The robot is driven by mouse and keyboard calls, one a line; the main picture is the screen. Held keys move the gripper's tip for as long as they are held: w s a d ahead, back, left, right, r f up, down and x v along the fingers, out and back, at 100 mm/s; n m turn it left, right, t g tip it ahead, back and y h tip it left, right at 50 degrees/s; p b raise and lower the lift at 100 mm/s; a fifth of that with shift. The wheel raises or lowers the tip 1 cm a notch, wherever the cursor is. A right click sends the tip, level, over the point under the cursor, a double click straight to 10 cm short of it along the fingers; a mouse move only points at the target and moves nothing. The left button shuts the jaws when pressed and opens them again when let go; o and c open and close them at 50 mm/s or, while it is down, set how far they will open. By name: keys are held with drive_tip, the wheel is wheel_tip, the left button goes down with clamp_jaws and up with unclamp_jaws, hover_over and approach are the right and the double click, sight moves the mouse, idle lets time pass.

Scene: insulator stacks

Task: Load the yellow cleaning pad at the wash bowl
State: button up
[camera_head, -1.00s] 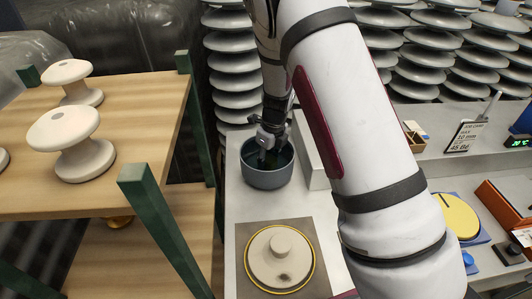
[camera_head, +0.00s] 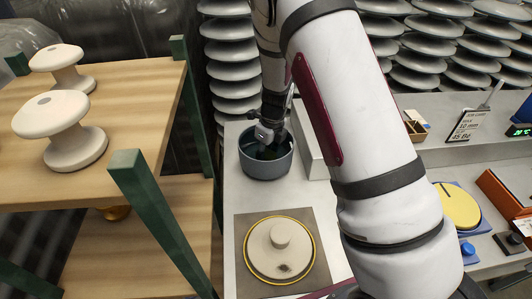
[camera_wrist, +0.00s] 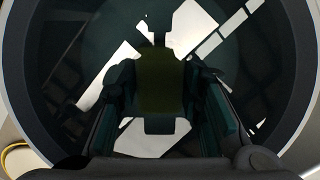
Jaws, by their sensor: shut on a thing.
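The wash bowl (camera_head: 265,168) is a dark grey round bowl on the pale counter, left of my arm. My gripper (camera_head: 267,150) reaches down into it from above. In the wrist view the bowl's rim (camera_wrist: 18,112) surrounds my gripper (camera_wrist: 160,92), with bright reflections inside. The gripper is shut on the cleaning pad (camera_wrist: 161,78), a block that looks dark olive in the shade between the fingers. The pad is inside the bowl. I cannot tell whether it touches the bottom. In the head view the pad is hidden.
A white insulator with a yellow ring (camera_head: 262,262) sits on a brown mat in front of the bowl. A wooden shelf (camera_head: 130,100) with green posts and white spools stands left. A yellow disc on a blue base (camera_head: 458,208) lies right of my arm. Insulator stacks stand behind.

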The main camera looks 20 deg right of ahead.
sight(266, 152)
drive_tip(key=shift+f, duration=0.6)
idle(1.4)
drive_tip(key=shift+r, duration=0.1)
drive_tip(key=shift+r+p, duration=1.6)
drive_tip(key=shift+r, duration=1.9)
